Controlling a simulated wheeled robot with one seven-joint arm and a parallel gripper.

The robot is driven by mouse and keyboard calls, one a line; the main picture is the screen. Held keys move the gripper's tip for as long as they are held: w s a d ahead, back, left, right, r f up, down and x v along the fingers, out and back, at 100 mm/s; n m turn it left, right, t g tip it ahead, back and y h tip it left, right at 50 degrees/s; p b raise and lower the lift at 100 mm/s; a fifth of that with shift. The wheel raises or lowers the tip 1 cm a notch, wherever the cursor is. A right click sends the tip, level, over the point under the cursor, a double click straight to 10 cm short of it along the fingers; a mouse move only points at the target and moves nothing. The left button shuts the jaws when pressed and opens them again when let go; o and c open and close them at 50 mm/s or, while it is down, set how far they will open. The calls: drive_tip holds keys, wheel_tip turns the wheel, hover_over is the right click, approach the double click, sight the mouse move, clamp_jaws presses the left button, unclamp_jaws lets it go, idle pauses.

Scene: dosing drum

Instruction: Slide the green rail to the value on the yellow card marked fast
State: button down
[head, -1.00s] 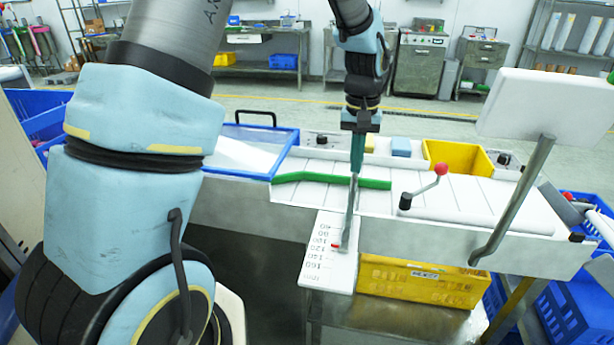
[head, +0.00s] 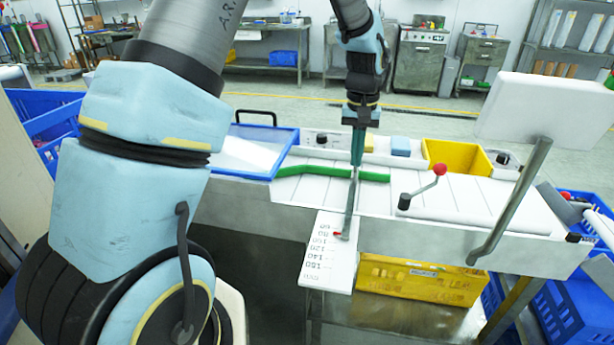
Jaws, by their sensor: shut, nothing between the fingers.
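The green rail (head: 305,169) lies across the white ribbed bed of the machine, its left end bent. A grey metal bar (head: 349,212) runs from the rail down to a white printed scale (head: 328,275). A red pointer (head: 337,235) at the bar's foot is near the 80 to 100 marks; the exact value is too small to tell. My gripper (head: 357,163) is shut and empty, pointing down at the rail beside the bar's top. Whether it touches is unclear. I cannot make out a yellow card marked fast.
A crank with a red knob (head: 439,169) stands right of the rail. A blue-rimmed tray (head: 240,152) is at left. A grey post with a white panel (head: 545,108) rises at right.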

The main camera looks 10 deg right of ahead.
drive_tip(key=shift+s, duration=0.1)
drive_tip(key=shift+s+a, duration=0.3)
drive_tip(key=shift+s, duration=0.3)
wheel_tip(320, 180, up, 8)
drive_tip(key=p, duration=0.6)
drive_tip(key=a+r+n, duration=0.2)
drive_tip(key=a, duration=1.5)
drive_tip(key=s+a+n, duration=0.1)
drive_tip(key=s+a, duration=0.2)
drive_tip(key=a, duration=0.4)
drive_tip(key=s+a+t, duration=0.1)
drive_tip(key=s+a, duration=0.3)
drive_tip(key=a, duration=0.3)
drive_tip(key=shift+a+f+n+t, duration=0.3)
drive_tip(key=shift+a+f+n, duration=0.05)
drive_tip(key=shift+f+n, duration=0.1)
drive_tip(key=shift+s, duration=0.1)
